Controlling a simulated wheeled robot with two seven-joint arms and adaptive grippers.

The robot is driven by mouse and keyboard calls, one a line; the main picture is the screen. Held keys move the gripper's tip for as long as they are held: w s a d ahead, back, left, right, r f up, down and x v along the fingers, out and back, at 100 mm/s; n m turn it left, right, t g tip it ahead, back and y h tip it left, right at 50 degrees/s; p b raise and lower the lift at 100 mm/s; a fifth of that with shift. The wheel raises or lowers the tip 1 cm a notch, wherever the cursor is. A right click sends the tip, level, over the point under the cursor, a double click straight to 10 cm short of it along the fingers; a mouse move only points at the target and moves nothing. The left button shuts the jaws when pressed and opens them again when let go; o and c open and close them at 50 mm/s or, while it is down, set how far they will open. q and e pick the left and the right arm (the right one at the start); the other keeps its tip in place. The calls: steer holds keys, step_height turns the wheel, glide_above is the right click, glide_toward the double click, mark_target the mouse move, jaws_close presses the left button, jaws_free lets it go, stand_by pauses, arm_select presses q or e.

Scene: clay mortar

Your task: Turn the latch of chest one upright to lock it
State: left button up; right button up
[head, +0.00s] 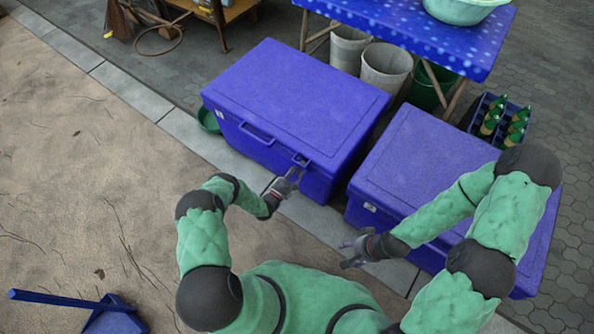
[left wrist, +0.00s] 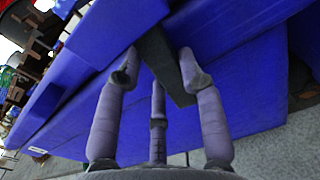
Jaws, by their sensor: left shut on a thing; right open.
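The left blue chest (head: 290,100) has its lid down. Its dark latch (left wrist: 160,58) is at the front, near the right corner, and slants between my left fingers in the left wrist view. My left gripper (head: 294,174) is shut on this latch; the fingers cover part of it in the head view. My right gripper (head: 350,252) is open and empty, low in front of the gap between the two chests. The small label on the left chest is too small to read.
A second blue chest (head: 428,150) stands close on the right, partly behind my right arm. A blue table (head: 420,38) with buckets (head: 385,68) beneath is behind. A bottle crate (head: 497,120) stands at the right. A blue dustpan (head: 112,318) lies on open ground at the lower left.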

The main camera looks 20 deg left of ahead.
arm_select(q)
steer(key=shift+f+n, duration=0.15)
steer(key=shift+n, duration=0.95)
steer(key=o, duration=1.2)
steer(key=shift+c, duration=0.2)
steer(key=v, duration=1.2)
